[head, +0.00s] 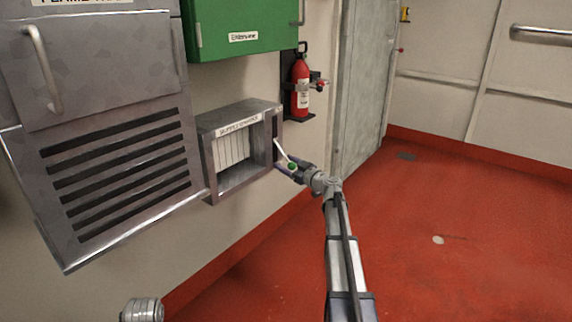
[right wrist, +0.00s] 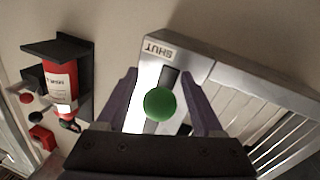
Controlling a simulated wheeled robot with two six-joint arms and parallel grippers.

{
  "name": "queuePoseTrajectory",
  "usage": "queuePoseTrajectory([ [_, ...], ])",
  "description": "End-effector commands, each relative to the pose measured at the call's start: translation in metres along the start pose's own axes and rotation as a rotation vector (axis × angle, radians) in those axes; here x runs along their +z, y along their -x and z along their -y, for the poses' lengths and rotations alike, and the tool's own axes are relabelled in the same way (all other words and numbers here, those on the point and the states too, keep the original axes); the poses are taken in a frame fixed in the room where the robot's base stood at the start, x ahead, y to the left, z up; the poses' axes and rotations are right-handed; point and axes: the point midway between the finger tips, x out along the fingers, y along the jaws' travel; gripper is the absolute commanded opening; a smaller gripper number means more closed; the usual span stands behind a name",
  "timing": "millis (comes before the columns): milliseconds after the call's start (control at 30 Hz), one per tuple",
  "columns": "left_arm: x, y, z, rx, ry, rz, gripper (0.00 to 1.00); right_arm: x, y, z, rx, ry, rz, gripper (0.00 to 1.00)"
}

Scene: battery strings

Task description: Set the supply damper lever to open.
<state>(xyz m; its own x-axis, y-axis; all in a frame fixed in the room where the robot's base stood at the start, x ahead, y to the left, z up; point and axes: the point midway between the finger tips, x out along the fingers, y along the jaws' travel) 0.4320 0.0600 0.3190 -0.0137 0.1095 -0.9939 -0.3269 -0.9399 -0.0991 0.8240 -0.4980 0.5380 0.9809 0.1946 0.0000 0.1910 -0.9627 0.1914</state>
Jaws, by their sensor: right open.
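The supply damper (head: 209,164) is a grey metal box on the wall with pale vertical slats and a label on top. Its lever (head: 283,151) is a pale bar at the box's right side, slanting down to a green knob (head: 292,166). My right gripper (head: 289,172) is at the knob. In the right wrist view, the green knob (right wrist: 160,103) sits between the two spread fingers of my right gripper (right wrist: 163,105), with gaps on both sides. A plate marked SHUT (right wrist: 160,50) shows upside down beyond it. The lever's pivot is hard to make out.
A red fire extinguisher (head: 300,83) hangs on a black bracket right of the damper. A green cabinet (head: 240,22) is above, and a louvred metal cabinet (head: 100,110) stands out at left. A grey door (head: 362,85) is at right. The red floor (head: 470,220) is mostly clear.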

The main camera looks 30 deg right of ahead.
Motion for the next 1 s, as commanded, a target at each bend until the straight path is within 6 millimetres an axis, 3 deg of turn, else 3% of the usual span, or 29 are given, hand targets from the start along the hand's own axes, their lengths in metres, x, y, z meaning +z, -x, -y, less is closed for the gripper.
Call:
queuePoseTrajectory([
  [67,0.0,0.0,0.0,0.0,0.0,0.0,0.0,0.0,0.0003,-0.0001,0.0,0.0,0.0,0.63],
  [600,0.0,0.0,0.0,0.0,0.0,0.0,0.0,0.0001,0.0006,-0.0001,0.0,0.0,0.0,0.02],
  [1000,0.0,0.0,0.0,0.0,0.0,0.0,0.0,0.0001,0.0007,0.0001,0.0,0.0,0.0,0.0],
])
